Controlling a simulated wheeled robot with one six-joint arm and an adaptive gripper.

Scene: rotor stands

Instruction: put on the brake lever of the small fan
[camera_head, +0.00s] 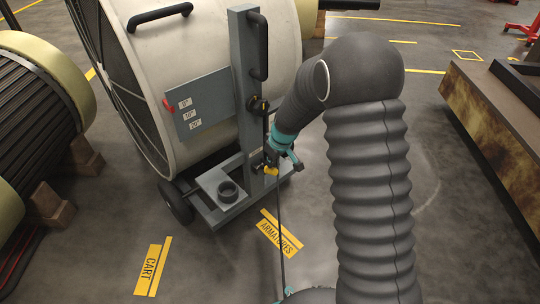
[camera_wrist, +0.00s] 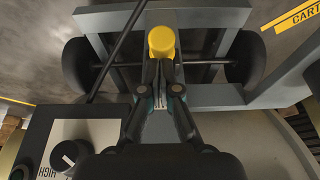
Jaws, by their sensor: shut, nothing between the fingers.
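The small fan (camera_head: 235,60) is a cream drum on a grey wheeled cart (camera_head: 215,208) in the head view. A yellow lever end (camera_head: 271,170), seemingly the brake lever, sits low by the cart's post. It also shows as a yellow cap (camera_wrist: 162,42) in the wrist view. My gripper (camera_head: 268,160) is beside it, low at the post. In the wrist view my gripper (camera_wrist: 160,68) is shut and empty, its fingertips right at the near side of the yellow cap. I cannot tell whether they touch. The lever's shaft is mostly hidden behind my fingers.
The wrist view shows cart wheels (camera_wrist: 78,65) and a control box (camera_wrist: 85,140) with a knob. A striped rotor (camera_head: 35,115) lies at left, a low bench (camera_head: 490,115) at right.

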